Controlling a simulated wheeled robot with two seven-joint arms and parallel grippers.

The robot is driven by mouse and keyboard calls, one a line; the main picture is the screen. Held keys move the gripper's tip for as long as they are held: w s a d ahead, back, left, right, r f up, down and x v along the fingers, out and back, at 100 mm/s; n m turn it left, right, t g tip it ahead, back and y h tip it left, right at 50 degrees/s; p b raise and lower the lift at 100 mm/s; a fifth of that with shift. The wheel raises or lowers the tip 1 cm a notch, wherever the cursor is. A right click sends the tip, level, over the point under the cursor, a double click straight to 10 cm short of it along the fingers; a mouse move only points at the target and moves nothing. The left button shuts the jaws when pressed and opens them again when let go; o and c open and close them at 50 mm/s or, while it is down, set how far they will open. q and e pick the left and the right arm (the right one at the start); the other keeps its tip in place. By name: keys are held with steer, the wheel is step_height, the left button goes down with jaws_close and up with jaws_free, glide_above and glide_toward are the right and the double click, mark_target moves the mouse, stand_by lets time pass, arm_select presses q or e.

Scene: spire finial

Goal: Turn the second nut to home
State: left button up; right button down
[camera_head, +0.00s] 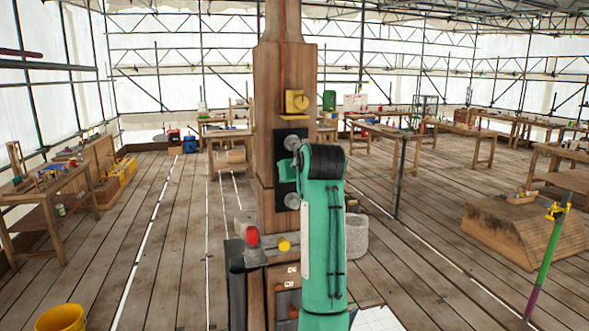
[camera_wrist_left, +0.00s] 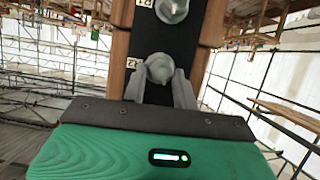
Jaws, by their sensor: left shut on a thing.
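A tall wooden post (camera_head: 275,75) stands upright in the head view with a black plate (camera_head: 282,185) on its face. A round metal nut (camera_head: 291,142) shows high on the plate and another metal nut (camera_head: 292,200) shows lower down. My green left gripper (camera_head: 287,169) reaches the plate between them, and its fingers are mostly hidden there by my arm. In the left wrist view, the grey fingers of my left gripper (camera_wrist_left: 160,80) are shut on a metal nut (camera_wrist_left: 159,67) beside a small white label. Another nut (camera_wrist_left: 172,9) is beyond it on the same plate. My right gripper is not in view.
A yellow box (camera_head: 296,101) is on the post above the plate. A red knob (camera_head: 252,235) and a yellow knob (camera_head: 284,244) are near its foot. Workbenches (camera_head: 373,135) stand around; a yellow bucket (camera_head: 61,318) is at the lower left. Plank floor at left is mostly clear.

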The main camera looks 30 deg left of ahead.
arm_select(q)
steer(key=m, duration=0.1)
steer(key=m+g+y, duration=0.1)
steer(key=m, duration=0.1)
steer(key=shift+w+d+y, duration=0.15)
steer(key=shift+w+y, duration=0.1)
steer(key=shift+y, duration=0.05)
steer(key=shift+g, duration=0.3)
steer(key=o, duration=1)
steer(key=shift+f, duration=0.1)
steer(key=shift+c, duration=0.2)
steer(key=b+v, duration=0.7)
steer(key=v, duration=0.6)
steer(key=shift+d, duration=0.35)
steer(key=shift+s, duration=0.15)
